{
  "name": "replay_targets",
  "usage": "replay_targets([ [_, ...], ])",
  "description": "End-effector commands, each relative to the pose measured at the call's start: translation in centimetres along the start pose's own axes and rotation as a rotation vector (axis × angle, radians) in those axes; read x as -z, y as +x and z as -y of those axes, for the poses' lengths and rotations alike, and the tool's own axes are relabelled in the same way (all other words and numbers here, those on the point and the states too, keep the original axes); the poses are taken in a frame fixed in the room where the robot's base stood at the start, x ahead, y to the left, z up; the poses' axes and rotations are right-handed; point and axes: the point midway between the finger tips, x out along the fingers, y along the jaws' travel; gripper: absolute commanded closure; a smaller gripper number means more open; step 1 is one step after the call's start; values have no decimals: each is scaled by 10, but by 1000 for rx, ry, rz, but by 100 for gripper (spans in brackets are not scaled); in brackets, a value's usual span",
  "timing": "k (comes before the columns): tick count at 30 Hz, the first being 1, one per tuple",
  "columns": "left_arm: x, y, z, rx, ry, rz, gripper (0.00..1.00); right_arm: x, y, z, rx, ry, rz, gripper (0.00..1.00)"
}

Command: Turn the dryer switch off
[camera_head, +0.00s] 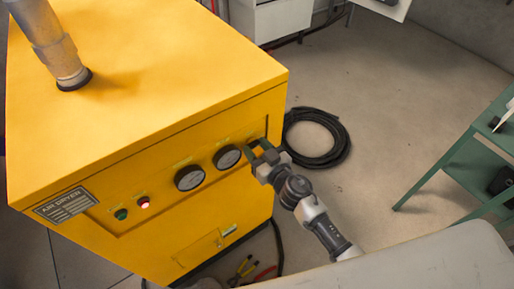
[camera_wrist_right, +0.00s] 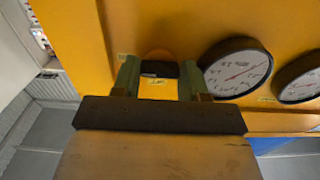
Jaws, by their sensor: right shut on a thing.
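The yellow air dryer (camera_head: 150,100) stands at the left, with a recessed panel on its front. My right gripper (camera_head: 259,150) is at the right end of that panel, next to the gauges. In the right wrist view, my right gripper (camera_wrist_right: 158,80) has its two green fingers against the panel, on either side of the dark dryer switch (camera_wrist_right: 159,69). It is shut on the switch. A red lamp (camera_head: 143,202) looks lit beside a green lamp (camera_head: 121,214). My left gripper is not in view.
Two round gauges sit left of my gripper in the head view, the nearer one (camera_head: 227,157) close to it. A black hose coil (camera_head: 318,138) lies on the floor behind. A green table (camera_head: 470,160) stands at the right. Tools (camera_head: 250,270) lie below the dryer.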

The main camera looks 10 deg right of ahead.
Motion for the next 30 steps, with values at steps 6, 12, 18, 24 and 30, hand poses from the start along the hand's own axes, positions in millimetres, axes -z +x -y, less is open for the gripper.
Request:
replay_targets([
  [6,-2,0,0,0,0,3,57,0,0,0,0,-51,0,80],
  [12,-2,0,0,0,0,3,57,0,0,0,0,-173,0,80],
  [18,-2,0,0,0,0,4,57,0,0,0,1,-351,0,80],
  [24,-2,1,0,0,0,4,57,-1,0,0,1,-541,0,80],
  [30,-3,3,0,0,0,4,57,-1,0,0,0,-732,1,80],
])
